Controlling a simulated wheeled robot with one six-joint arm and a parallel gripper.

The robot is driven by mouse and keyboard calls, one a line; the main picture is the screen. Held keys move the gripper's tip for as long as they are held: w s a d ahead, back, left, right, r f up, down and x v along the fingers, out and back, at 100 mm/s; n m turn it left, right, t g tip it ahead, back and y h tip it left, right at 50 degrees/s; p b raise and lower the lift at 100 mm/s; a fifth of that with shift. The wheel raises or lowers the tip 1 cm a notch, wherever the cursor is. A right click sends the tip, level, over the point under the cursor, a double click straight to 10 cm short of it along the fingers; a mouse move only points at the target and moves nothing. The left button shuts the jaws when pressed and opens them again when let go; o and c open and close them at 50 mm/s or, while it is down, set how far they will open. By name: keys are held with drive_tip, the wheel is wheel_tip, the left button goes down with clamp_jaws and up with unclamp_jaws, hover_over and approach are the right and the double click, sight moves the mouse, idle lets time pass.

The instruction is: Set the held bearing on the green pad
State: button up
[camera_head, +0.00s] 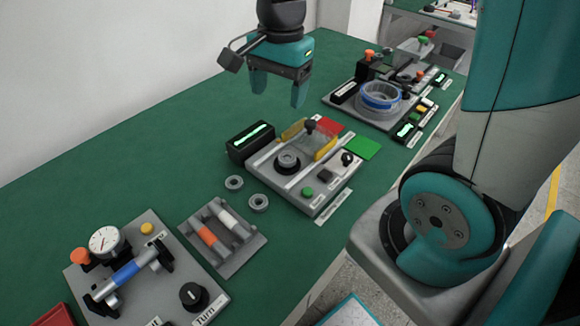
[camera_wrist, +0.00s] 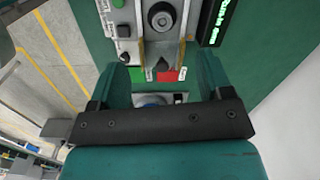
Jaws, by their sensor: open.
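My gripper (camera_head: 278,94) is open above the table, behind and above the press-like station. No bearing shows between its fingers in the head view, or in the wrist view (camera_wrist: 163,82). The green pad (camera_head: 363,148) lies flat on the table at the station's right rear corner, and its visible surface is bare. Two grey ring-shaped bearings (camera_head: 234,182) (camera_head: 259,202) lie flat on the table in front of the station, apart from each other. In the wrist view the fingers partly frame the pad area.
The grey station (camera_head: 318,190) has yellow guards, a dark round seat (camera_head: 287,160) and a lit display (camera_head: 250,140). A red pad (camera_head: 328,124) is behind it. A fixture with a blue ring (camera_head: 381,96) stands farther back. A shaft tray (camera_head: 222,236) and gauge station (camera_head: 145,270) are in front.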

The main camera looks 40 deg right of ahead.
drive_tip(key=w+d+f+m, duration=0.2)
drive_tip(key=d+f+m, duration=0.2)
hover_over(287, 158)
drive_tip(key=shift+h, duration=0.4)
drive_tip(key=f, duration=0.9)
drive_tip(key=shift+s+d+f+b, duration=0.1)
drive_tip(key=shift+d+f+b, duration=0.1)
drive_tip(key=shift+f+b, duration=0.15)
drive_tip(key=f, duration=0.6)
drive_tip(key=shift+a+f, duration=0.15)
drive_tip(key=shift+a, duration=0.05)
drive_tip(key=c, duration=1.1)
drive_tip(key=shift+r, duration=0.2)
